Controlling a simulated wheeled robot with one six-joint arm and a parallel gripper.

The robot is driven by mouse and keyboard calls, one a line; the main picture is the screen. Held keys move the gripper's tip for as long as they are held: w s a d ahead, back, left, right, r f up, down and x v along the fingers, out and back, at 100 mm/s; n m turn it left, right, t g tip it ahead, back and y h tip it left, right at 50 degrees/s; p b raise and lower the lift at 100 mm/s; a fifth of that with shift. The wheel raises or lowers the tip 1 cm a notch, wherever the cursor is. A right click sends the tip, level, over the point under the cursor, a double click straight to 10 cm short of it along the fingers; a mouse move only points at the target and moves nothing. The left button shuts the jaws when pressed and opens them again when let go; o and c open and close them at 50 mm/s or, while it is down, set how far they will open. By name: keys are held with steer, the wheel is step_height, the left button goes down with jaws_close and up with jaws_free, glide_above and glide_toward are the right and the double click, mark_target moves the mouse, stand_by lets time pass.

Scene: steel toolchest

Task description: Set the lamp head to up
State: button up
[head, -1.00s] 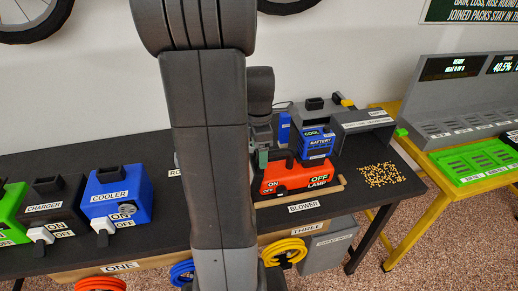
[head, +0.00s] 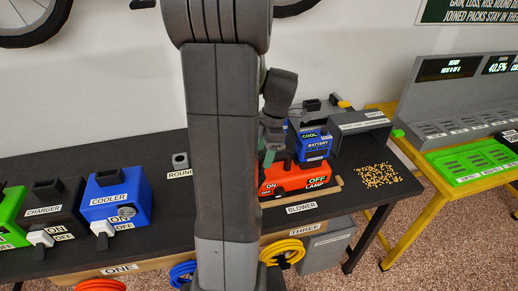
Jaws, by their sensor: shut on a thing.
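The lamp (head: 292,180) is a red-orange unit with ON, OFF and LAMP labels. It sits on the dark bench right of centre in the head view. My gripper (head: 268,158) is at the upper left end of the lamp, pointing down and tilted. It is shut on the lamp head, which the fingers and my arm mostly hide. I cannot tell the head's exact angle. My own arm column covers the middle of the view and the bench left of the lamp.
A blue battery (head: 313,146) stands just behind the lamp, near a grey bin (head: 360,124). Loose yellowish pellets (head: 378,175) lie to the right. The blue cooler (head: 117,196) and black charger (head: 57,207) stand far left. The bench between the cooler and my arm is mostly clear.

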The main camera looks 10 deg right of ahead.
mark_target(279, 152)
steer(key=d+f+y, duration=0.1)
steer(key=d+y+b, duration=0.1)
steer(key=shift+d+f+y, duration=0.3)
steer(key=shift+d+f, duration=0.05)
steer(key=shift+d, duration=0.05)
steer(key=shift+s+d+f+b, duration=0.1)
steer(key=shift+d+f+b, duration=0.25)
steer(key=shift+d+b, duration=0.2)
steer(key=o, duration=1.1)
steer(key=shift+o, duration=0.5)
steer(key=shift+d, duration=0.1)
steer(key=shift+r, duration=0.1)
steer(key=shift+r, duration=0.1)
steer(key=shift+d+r, duration=0.15)
steer(key=shift+r, duration=0.1)
steer(key=v, duration=1.3)
